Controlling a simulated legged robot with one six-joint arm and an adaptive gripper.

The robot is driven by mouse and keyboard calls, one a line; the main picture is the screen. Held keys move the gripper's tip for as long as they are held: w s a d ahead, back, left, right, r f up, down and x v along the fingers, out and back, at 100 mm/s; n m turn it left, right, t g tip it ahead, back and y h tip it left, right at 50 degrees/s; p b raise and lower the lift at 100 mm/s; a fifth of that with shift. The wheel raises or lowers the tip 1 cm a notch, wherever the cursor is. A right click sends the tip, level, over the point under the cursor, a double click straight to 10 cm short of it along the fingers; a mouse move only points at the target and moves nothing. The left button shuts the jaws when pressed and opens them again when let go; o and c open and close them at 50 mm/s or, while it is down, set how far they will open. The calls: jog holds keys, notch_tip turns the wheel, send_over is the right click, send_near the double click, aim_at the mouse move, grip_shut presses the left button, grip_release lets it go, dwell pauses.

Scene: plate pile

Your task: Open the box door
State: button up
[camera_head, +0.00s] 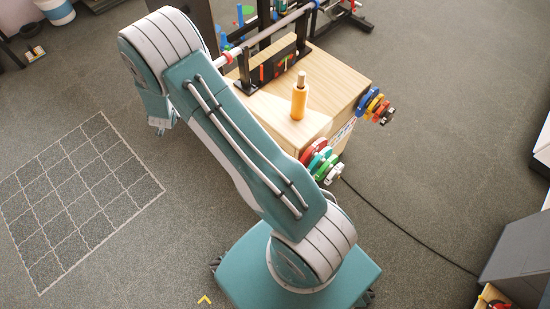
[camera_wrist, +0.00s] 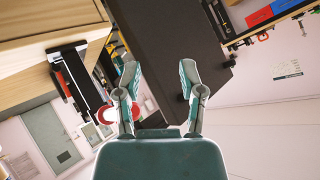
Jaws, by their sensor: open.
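A light wooden box (camera_head: 330,85) stands on the floor behind my arm in the head view. An orange bottle (camera_head: 299,100) stands upright on its top. I cannot make out a door on it in the head view. The wrist view shows a wooden surface (camera_wrist: 40,22) at upper left, with a black bracket-like part (camera_wrist: 75,80) beside it; I cannot tell whether this is a door handle. A dark panel (camera_wrist: 165,50) lies beyond my fingers. My gripper (camera_wrist: 158,82) is open, with nothing visible between its fingers, apart from the wooden surface.
Coloured discs (camera_head: 322,162) and more discs (camera_head: 375,105) stick out from the box's right side. A metal bar (camera_head: 265,32) runs above its back. A dark grey case (camera_head: 520,258) stands at lower right. Floor (camera_head: 440,150) is clear right of the box, except for a cable.

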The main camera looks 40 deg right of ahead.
jog(key=s+d+f+m+g+h, duration=0.1)
jog(key=s+d+f+h, duration=0.15)
jog(key=f, duration=0.45)
jog(key=s+d+f+m+g+h, duration=0.1)
jog(key=s+d+f+h, duration=0.15)
jog(key=f, duration=0.35)
jog(key=s+d+f+m+h, duration=0.1)
jog(key=s+d+f, duration=0.1)
jog(key=s+f, duration=0.35)
jog(key=s+d+f+g+h, duration=0.1)
jog(key=s+d+f+h, duration=0.15)
jog(key=s+f, duration=0.55)
jog(key=s+d+f+g+h, duration=0.2)
jog(key=s+f+h, duration=0.25)
jog(key=s, duration=0.55)
jog(key=x, duration=0.7)
jog(key=f+x, duration=0.1)
jog(key=x, duration=0.3)
jog(key=shift+w, duration=0.1)
jog(key=shift+c, duration=0.3)
grip_shut()
